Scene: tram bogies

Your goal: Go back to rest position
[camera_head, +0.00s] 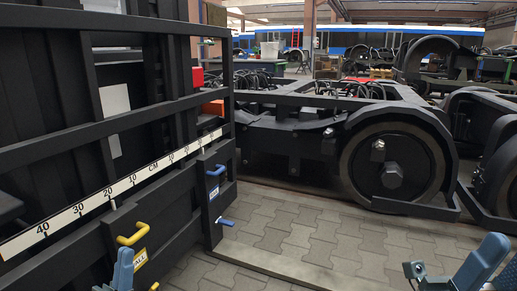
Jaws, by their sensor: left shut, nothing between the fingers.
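Part of my left gripper (122,272) shows as a blue piece at the bottom edge, left of centre. It is shut and empty, in front of the black frame's lower bars, apart from the yellow handle as far as I can see. Blue and grey parts of my right arm (478,264) show at the bottom right corner.
A black frame (80,158) with a centimetre scale (130,180), a yellow handle (133,235) and blue levers (216,171) fills the left. A dark bogie with a large wheel (392,172) stands ahead. Grey paving (300,228) lies clear between them.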

